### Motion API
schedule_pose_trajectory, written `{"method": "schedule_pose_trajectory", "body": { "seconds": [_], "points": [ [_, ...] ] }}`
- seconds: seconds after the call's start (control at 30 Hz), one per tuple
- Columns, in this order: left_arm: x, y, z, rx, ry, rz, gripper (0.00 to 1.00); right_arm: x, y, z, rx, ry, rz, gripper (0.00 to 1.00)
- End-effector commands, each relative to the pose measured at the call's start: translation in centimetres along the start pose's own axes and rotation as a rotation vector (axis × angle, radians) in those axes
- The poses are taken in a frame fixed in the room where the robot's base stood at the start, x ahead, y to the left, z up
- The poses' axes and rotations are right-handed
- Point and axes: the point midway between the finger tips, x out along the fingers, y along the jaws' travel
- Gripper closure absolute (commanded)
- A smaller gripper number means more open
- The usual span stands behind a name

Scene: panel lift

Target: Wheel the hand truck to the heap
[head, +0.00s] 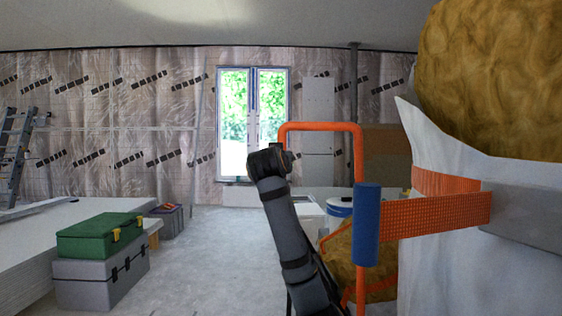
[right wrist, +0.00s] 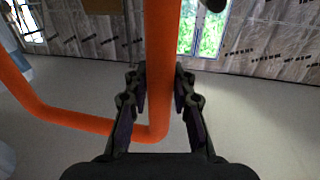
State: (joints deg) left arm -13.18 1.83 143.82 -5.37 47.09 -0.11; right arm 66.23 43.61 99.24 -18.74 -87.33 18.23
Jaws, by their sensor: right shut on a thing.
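The orange tube frame of the hand truck (head: 325,127) stands upright in the head view, right of the middle. My right gripper (head: 281,152) is at its upper left corner. In the right wrist view, my right gripper (right wrist: 160,85) has its fingers on both sides of the orange tube (right wrist: 163,40) and is shut on it. A white sack (head: 435,235) stuffed with brown woolly material (head: 490,75) fills the right side, with an orange strap (head: 435,210) across it. More brown woolly material (head: 343,250) shows low behind the frame; I cannot tell whether it is the heap. My left gripper is not in view.
A green toolbox (head: 95,236) on a grey case (head: 100,280) stands at left beside a low stack of pale boards (head: 35,240). A ladder (head: 18,150) leans behind. The floor (head: 205,250) between is clear towards the window.

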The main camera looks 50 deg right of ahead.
Motion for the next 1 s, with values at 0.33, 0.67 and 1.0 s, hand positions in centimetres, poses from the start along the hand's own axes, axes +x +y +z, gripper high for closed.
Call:
{"method": "schedule_pose_trajectory", "body": {
  "seconds": [0.33, 0.67, 1.0],
  "points": [
    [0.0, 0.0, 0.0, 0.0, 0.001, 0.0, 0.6, 0.0, 0.2, 0.0, -0.001, -0.001, 0.006, 0.53],
    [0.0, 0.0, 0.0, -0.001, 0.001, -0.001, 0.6, -1.8, 0.1, -0.1, -0.001, 0.003, 0.003, 0.53],
    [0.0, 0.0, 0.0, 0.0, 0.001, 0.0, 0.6, -9.7, 0.0, 0.0, 0.002, 0.0, 0.0, 0.53]
  ]
}}
